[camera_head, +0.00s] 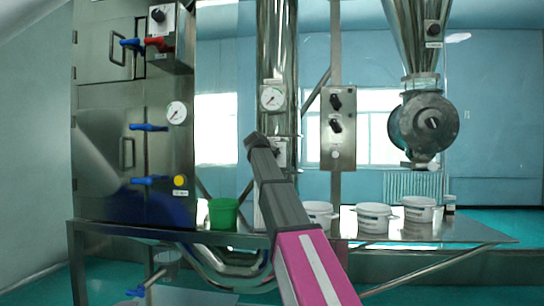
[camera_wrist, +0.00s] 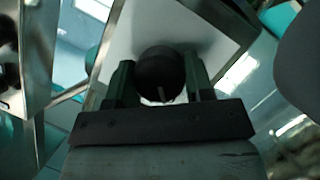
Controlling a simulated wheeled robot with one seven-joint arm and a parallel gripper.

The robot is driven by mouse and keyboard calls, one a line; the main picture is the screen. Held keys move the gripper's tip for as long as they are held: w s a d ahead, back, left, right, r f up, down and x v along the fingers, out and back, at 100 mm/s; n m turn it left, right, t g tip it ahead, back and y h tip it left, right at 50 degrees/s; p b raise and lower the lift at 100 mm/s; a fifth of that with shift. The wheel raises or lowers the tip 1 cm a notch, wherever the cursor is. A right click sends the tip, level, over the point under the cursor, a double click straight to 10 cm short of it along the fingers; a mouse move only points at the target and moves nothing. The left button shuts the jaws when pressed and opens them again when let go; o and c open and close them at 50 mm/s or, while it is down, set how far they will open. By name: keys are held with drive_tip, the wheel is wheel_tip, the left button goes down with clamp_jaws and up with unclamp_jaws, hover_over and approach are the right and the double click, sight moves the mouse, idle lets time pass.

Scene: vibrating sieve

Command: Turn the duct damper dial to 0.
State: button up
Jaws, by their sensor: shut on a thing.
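The duct damper dial (camera_wrist: 158,72) is a round black knob on a pale plate (camera_wrist: 205,25) in the wrist view. A short light pointer mark shows on its face, toward the palm side. My gripper (camera_wrist: 160,80) has one finger on each side of the dial and is shut on it. In the head view my arm reaches up to a small plate (camera_head: 279,148) on the shiny vertical duct (camera_head: 277,50). The scale numbers cannot be read.
A round gauge (camera_head: 272,97) sits on the duct above the plate. A control box with black knobs (camera_head: 338,130) stands to the right, and a steel cabinet (camera_head: 100,120) to the left. A green cup (camera_head: 223,214) and several white tubs (camera_head: 373,218) stand on the table below.

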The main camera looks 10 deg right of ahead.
drive_tip(key=o, duration=0.9)
drive_tip(key=v, duration=1)
drive_tip(key=shift+s+a+r, duration=0.15)
drive_tip(key=shift+s+a, duration=0.05)
drive_tip(key=shift+s, duration=0.15)
